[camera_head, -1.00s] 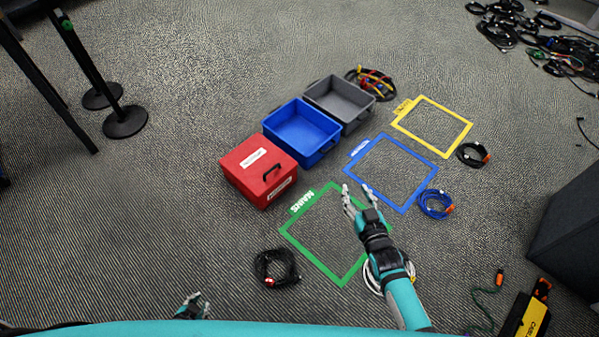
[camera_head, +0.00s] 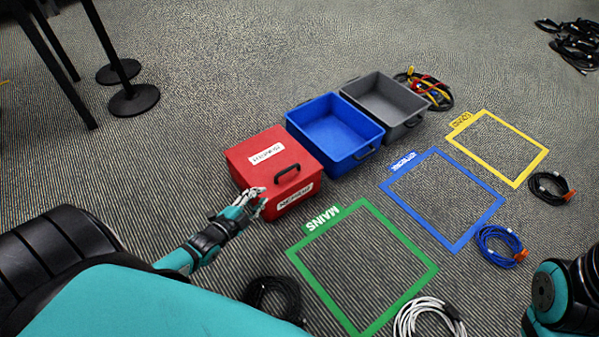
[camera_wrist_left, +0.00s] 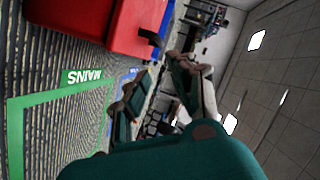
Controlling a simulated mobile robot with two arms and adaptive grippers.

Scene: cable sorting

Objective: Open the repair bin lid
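The red bin (camera_head: 262,178) has its lid (camera_head: 255,140) closed, with a black handle (camera_head: 294,174) at the front edge and white labels on the top and front. My left gripper (camera_head: 262,200) is just in front of the bin's near left corner, left of the handle. Its fingers look spread and empty; whether they touch the bin I cannot tell. In the left wrist view the red bin (camera_wrist_left: 140,22) is at the top, above the open fingers (camera_wrist_left: 158,92). My right gripper is out of view; only part of that arm shows at the right edge.
An open blue bin (camera_head: 360,152) and an open grey bin (camera_head: 403,130) stand right of the red bin. Green (camera_head: 411,292), blue (camera_head: 491,213) and yellow (camera_head: 531,157) floor frames lie empty. Coiled cables lie around them. Stanchion bases (camera_head: 133,99) are at upper left.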

